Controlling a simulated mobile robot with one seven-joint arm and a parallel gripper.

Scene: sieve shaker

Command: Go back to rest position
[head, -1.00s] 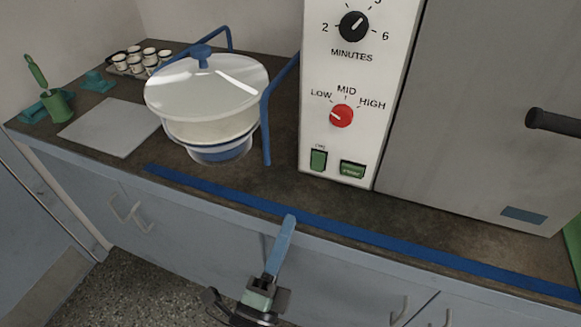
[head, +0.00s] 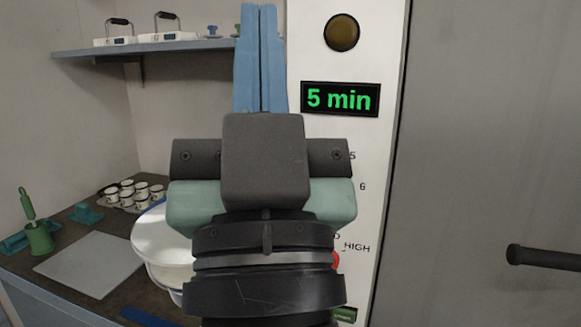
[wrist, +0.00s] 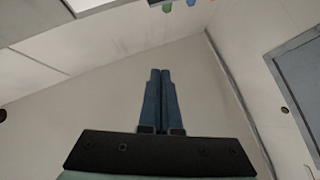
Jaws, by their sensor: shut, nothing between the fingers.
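My gripper (head: 260,10) stands upright in the middle of the head view, large and close to the camera. Its two blue fingers lie together with nothing between them. In the wrist view the gripper (wrist: 160,75) also shows shut and empty, pointing up against a bare wall and ceiling. The gripper and wrist hide part of the shaker machine's white panel (head: 375,200) and part of the white lidded pot (head: 160,245).
The machine's display (head: 340,99) reads 5 min. Its grey door (head: 480,150) with a dark handle (head: 545,257) is at right. On the counter at left are a grey board (head: 90,263), several small cups (head: 130,193) and a green holder (head: 39,238). A shelf (head: 150,47) hangs above.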

